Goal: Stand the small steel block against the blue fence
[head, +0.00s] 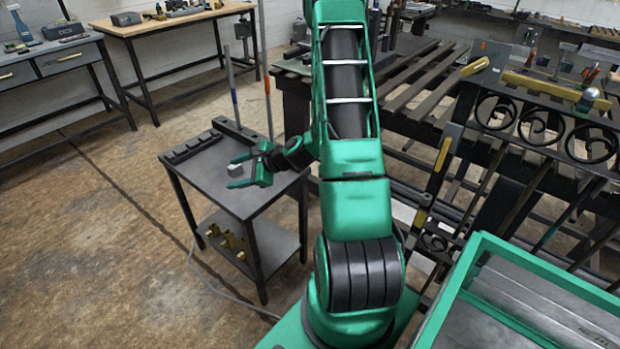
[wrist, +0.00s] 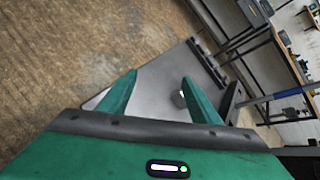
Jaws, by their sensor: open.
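A small grey block (head: 235,172), the steel block by its look, shows at the mouth of my gripper (head: 232,174), over the small dark table. In the wrist view, my gripper (wrist: 159,76) is open with its fingers wide apart. The block (wrist: 180,98) shows close to the inner side of the right finger, which partly hides it. I cannot tell if they touch. A blue upright rod (head: 232,85) rises at a dark bar (head: 240,132) along the table's back edge. I cannot make out a clearly blue fence; the rod also shows in the wrist view (wrist: 285,94).
The small table (head: 245,203) has a low dark ridged strip (head: 190,146) at its back left. A red upright rod (head: 267,95) stands beside the blue one. Brass-coloured pieces (head: 232,242) lie on its lower shelf. Scroll ironwork (head: 545,125) stands at right. Open floor lies at left.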

